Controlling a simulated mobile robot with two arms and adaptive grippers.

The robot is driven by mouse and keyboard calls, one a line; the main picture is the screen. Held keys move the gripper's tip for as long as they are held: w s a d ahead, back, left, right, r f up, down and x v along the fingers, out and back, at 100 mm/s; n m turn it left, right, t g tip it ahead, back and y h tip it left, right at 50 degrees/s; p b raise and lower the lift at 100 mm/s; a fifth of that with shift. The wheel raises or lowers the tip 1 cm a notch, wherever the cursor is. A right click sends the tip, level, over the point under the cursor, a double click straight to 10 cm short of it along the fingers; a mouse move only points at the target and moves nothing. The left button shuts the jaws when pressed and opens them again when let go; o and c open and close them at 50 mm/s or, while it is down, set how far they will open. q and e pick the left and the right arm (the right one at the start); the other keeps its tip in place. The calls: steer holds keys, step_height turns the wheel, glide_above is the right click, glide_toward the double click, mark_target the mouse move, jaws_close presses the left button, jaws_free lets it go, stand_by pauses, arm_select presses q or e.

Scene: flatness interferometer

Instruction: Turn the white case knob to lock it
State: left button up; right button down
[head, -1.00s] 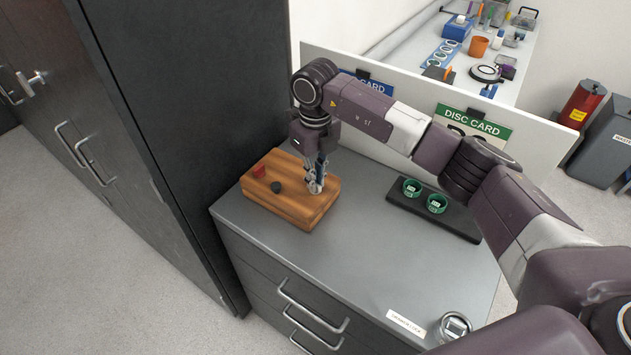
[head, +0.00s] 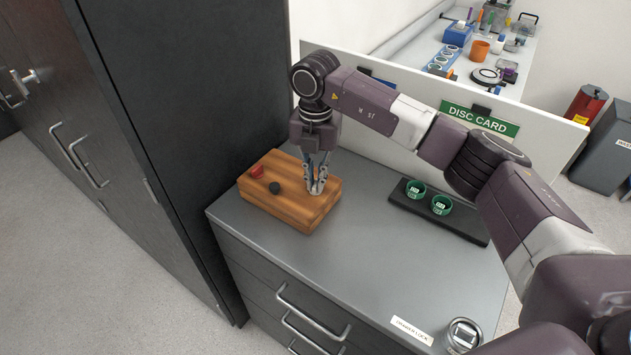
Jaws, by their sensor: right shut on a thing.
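The wooden case (head: 290,205) sits on the grey cabinet top, near its back left corner. A red knob (head: 257,171) and a black knob (head: 275,187) show on its top. My right gripper (head: 316,188) points straight down at the right end of the case top. Its fingers are shut on the white knob there, in line with the red and black ones. The fingers hide nearly all of the white knob, so its turn angle cannot be read. My left gripper is not in view.
A dark tray (head: 465,230) with two green rings lies on the right of the cabinet top. A round gauge (head: 463,334) and a label (head: 412,331) are at the front edge. A tall dark cabinet stands close on the left. A white panel (head: 545,140) stands behind.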

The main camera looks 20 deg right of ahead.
steer(key=shift+m+b, duration=0.3)
steer(key=shift+m, duration=1.4)
steer(key=shift+w, duration=0.1)
steer(key=c, duration=2.1)
jaws_free()
steer(key=shift+r, duration=0.15)
step_height(320, 180, up, 12)
steer(key=shift+f, duration=0.1)
